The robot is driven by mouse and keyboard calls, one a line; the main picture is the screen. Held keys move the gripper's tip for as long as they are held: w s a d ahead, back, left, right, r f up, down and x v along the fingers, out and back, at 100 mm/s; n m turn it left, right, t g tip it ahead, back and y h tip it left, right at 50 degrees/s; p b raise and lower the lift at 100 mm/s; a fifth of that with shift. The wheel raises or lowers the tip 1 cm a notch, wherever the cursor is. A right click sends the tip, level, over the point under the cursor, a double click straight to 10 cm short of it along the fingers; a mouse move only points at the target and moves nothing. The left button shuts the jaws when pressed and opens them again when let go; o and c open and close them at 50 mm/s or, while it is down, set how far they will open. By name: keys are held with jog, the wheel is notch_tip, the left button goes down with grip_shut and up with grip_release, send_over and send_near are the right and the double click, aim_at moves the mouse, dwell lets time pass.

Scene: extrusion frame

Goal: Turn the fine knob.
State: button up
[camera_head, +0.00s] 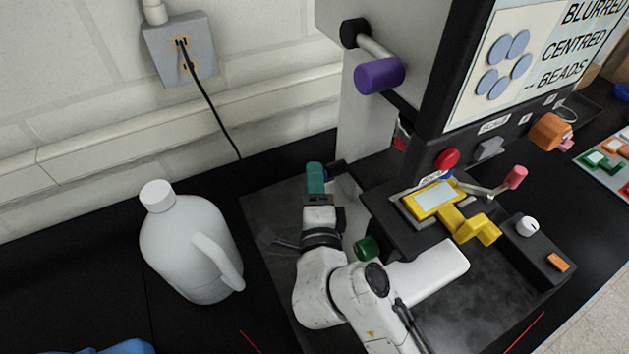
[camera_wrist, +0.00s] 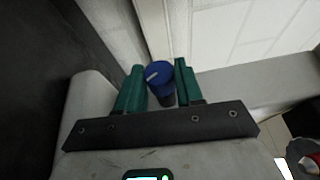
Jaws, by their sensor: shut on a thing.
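My gripper (camera_head: 316,178) has teal fingers and is at the left side of the machine, low near its base, in the head view. In the wrist view, a blue knob (camera_wrist: 159,73) with a pale mark on its top sits between my two fingers (camera_wrist: 160,82), which are shut on it. In the head view this knob is hidden behind my gripper. A green knob (camera_head: 367,248) shows on the machine's near side, to the right of my wrist.
A purple knob (camera_head: 379,76) sticks out from the machine's upper left. A yellow stage piece (camera_head: 437,200) lies on the black platform. A white jug (camera_head: 190,245) stands left of my arm. A wall outlet (camera_head: 181,48) has a black cord running down.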

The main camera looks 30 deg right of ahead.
jog(key=shift+c, duration=1.1)
jog(key=shift+f+b, duration=0.3)
jog(key=shift+b, duration=0.4)
jog(key=shift+r+m+t+b, duration=0.1)
jog(key=shift+m+t+b, duration=0.2)
jog(key=shift+t+b, duration=0.3)
jog(key=o, duration=1)
jog(key=shift+r, duration=0.1)
jog(key=shift+b+v, duration=1.4)
jog(key=shift+v, duration=4)
